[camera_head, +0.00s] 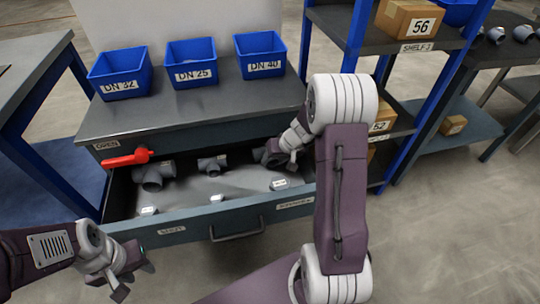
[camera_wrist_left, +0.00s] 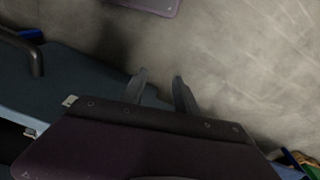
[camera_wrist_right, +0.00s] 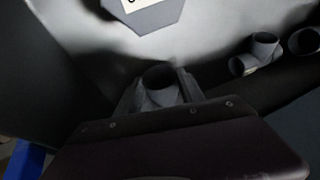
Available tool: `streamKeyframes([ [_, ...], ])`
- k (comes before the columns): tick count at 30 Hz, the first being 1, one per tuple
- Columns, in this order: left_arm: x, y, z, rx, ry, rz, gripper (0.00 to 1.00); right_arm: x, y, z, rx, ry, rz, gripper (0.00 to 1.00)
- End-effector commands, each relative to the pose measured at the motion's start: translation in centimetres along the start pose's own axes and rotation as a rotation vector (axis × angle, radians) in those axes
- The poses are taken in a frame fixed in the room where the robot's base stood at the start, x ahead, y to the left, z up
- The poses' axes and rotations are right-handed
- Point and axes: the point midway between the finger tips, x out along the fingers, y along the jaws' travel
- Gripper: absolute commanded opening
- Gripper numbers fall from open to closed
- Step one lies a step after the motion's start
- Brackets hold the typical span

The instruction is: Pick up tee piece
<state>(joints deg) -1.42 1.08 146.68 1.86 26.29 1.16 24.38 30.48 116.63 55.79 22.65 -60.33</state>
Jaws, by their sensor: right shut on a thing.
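My right gripper (camera_head: 274,157) reaches into the right end of the open drawer (camera_head: 190,231). It is shut on a grey tee piece (camera_wrist_right: 158,76), whose round opening shows between the fingers in the right wrist view. In the head view this tee piece (camera_head: 261,154) is partly hidden by the gripper. A larger grey tee (camera_head: 153,175) lies at the drawer's left, and a smaller one (camera_head: 211,165) in the middle. My left gripper (camera_head: 132,278) is outside, in front of the drawer. Its fingers (camera_wrist_left: 160,80) are apart and empty in the left wrist view.
Blue bins labelled DN 32 (camera_head: 120,74), DN 25 (camera_head: 191,64) and DN 40 (camera_head: 260,55) stand on the cabinet top. A red handle (camera_head: 128,159) sits at its front. Labelled grey blocks (camera_head: 279,184) lie in the drawer. A shelf with boxes (camera_head: 410,20) stands at right.

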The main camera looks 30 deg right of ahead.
Motion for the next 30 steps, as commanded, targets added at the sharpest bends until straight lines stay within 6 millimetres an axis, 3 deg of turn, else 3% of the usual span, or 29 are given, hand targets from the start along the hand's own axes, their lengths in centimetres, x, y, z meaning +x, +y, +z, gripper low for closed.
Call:
streamKeyframes([
  [7,-1.2,0.0,-0.1,0.000,0.000,0.000,0.36,-1.5,-0.4,-0.7,0.000,0.003,0.000,0.00],
  [16,-5.6,0.1,-0.6,0.000,0.000,0.000,0.36,-7.3,-2.1,-3.1,-0.001,0.003,0.000,0.00],
  [18,-4.3,0.1,-0.5,0.000,0.001,0.000,0.36,-6.4,-3.1,-1.4,-0.002,-0.001,-0.002,0.00],
  [23,-3.8,0.1,-0.4,0.000,0.000,0.000,0.36,-6.6,-5.5,1.0,-0.004,0.001,-0.002,0.00],
  [30,-2.8,0.1,-0.3,0.000,0.000,0.000,0.36,-7.1,-10.3,5.8,-0.009,-0.001,-0.003,0.00],
])
